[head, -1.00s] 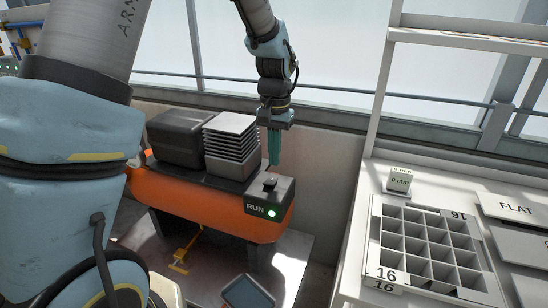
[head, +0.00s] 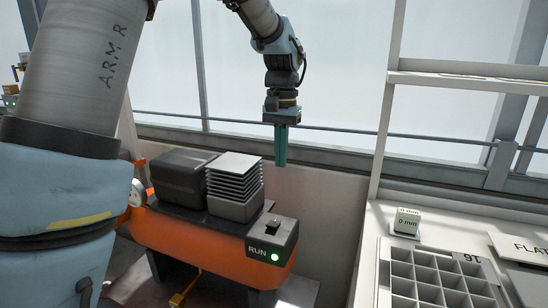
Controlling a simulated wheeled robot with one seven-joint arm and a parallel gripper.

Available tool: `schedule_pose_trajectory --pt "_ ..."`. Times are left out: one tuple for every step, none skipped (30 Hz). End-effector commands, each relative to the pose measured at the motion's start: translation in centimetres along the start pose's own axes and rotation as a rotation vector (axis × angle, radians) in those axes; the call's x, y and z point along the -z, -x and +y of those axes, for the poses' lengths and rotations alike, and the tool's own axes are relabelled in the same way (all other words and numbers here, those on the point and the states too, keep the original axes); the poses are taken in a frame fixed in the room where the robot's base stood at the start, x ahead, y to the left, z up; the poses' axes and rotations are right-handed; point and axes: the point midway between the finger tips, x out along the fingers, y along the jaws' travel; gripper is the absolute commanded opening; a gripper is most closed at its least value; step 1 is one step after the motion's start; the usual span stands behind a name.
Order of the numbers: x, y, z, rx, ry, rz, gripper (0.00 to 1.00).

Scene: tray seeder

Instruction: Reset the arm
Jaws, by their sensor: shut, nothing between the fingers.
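My gripper (head: 281,163) hangs pointing down in the head view, its teal fingers closed together with nothing held. It is in the air above and slightly right of the RUN control box (head: 270,239), apart from it. The box sits at the right end of the orange seeder machine (head: 180,245).
A compartment tray (head: 435,275) and a small "0 mm" display block (head: 406,221) are on the right bench. A window rail (head: 350,139) runs behind.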

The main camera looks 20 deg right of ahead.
Motion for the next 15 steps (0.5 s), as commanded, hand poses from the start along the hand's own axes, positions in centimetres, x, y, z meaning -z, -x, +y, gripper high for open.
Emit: schedule_pose_trajectory --pt "0.0 0.0 0.0 0.0 0.0 0.0 0.0" --pt "0.0 0.0 0.0 0.0 0.0 0.0 0.0" --pt "0.0 0.0 0.0 0.0 0.0 0.0 0.0" --pt "0.0 -0.1 -0.1 0.0 0.001 0.0 0.0" --pt "-0.1 -0.1 -0.3 0.0 0.005 0.001 0.0" --pt "-0.3 -0.2 -0.8 0.0 0.016 0.003 0.0" --pt "-0.6 -0.4 -1.4 -0.001 0.028 0.006 0.0" --pt "-1.1 -0.7 -2.2 -0.001 0.044 0.008 0.0" --pt "-1.9 -1.1 -3.7 -0.002 0.074 0.015 0.0" --pt "-2.7 -1.5 -5.0 -0.003 0.102 0.023 0.0" --pt "-3.6 -2.0 -6.4 -0.004 0.133 0.03 0.0" --pt "-5.2 -2.7 -8.3 -0.004 0.179 0.042 0.0" --pt "-6.5 -3.3 -9.8 -0.004 0.217 0.051 0.0" --pt "-8.0 -3.9 -11.3 -0.004 0.256 0.062 0.0" --pt "-10.0 -4.7 -13.0 -0.003 0.308 0.077 0.0"
